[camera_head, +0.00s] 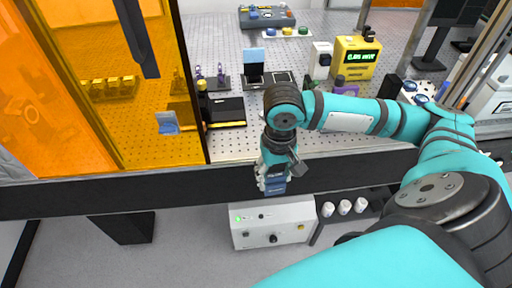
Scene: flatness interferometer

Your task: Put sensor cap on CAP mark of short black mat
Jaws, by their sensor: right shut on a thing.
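My right gripper (272,182) points down just in front of the table's front edge, above the floor. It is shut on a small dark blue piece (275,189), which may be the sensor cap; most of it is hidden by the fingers. A black mat (283,78) with pale outlined squares lies on the perforated table top behind my right wrist. A light blue upright piece (253,56) stands at its left end. I cannot read a CAP mark at this size. My left gripper is not in view.
Orange transparent panels (75,80) close off the left side. A black block (225,112) stands near the table's front edge (120,190). A yellow instrument (356,58) stands to the right of the mat. A white control box (272,227) sits below the table edge.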

